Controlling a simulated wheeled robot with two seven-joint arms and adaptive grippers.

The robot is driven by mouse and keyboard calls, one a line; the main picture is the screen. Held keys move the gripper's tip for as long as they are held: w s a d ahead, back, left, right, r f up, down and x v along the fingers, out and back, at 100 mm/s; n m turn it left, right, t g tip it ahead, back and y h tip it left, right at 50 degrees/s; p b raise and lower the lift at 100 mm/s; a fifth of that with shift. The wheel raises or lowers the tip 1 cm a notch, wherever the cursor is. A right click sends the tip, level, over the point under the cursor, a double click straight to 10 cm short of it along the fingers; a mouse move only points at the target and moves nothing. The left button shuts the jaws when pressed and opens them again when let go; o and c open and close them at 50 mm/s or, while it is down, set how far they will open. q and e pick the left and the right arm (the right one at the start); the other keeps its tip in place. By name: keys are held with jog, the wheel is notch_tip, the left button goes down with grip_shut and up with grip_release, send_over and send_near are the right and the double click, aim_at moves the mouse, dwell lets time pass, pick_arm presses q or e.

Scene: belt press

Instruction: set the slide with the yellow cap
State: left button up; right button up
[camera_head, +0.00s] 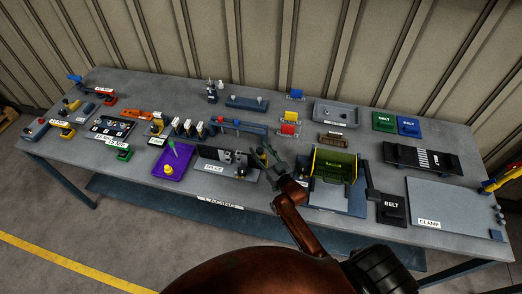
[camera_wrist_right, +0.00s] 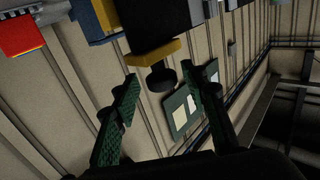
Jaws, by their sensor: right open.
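My right gripper (camera_head: 268,158) is over the middle of the bench, beside the grey tray. In the right wrist view its two green-padded fingers (camera_wrist_right: 163,105) are spread apart with nothing held. A yellow cap-like piece (camera_wrist_right: 153,52) with a dark round knob (camera_wrist_right: 160,78) lies ahead of the fingers. The knob appears between the fingertips, apart from both. The piece joins a dark block (camera_wrist_right: 155,18). In the head view the gripper partly hides this spot, so I cannot tell surely that it is the named slide. My left gripper is not in view.
A grey tray (camera_head: 213,166) and purple tray (camera_head: 163,171) are left of the gripper. An olive-yellow press (camera_head: 333,170) stands close on the right. The clamp plate (camera_head: 455,205) is mostly bare.

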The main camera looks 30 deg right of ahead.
jog(key=shift+s, duration=0.1)
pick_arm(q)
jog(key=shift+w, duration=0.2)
pick_arm(e)
jog(key=s, duration=1.1)
jog(key=shift+s+d, duration=0.4)
jog(key=shift+d, duration=0.05)
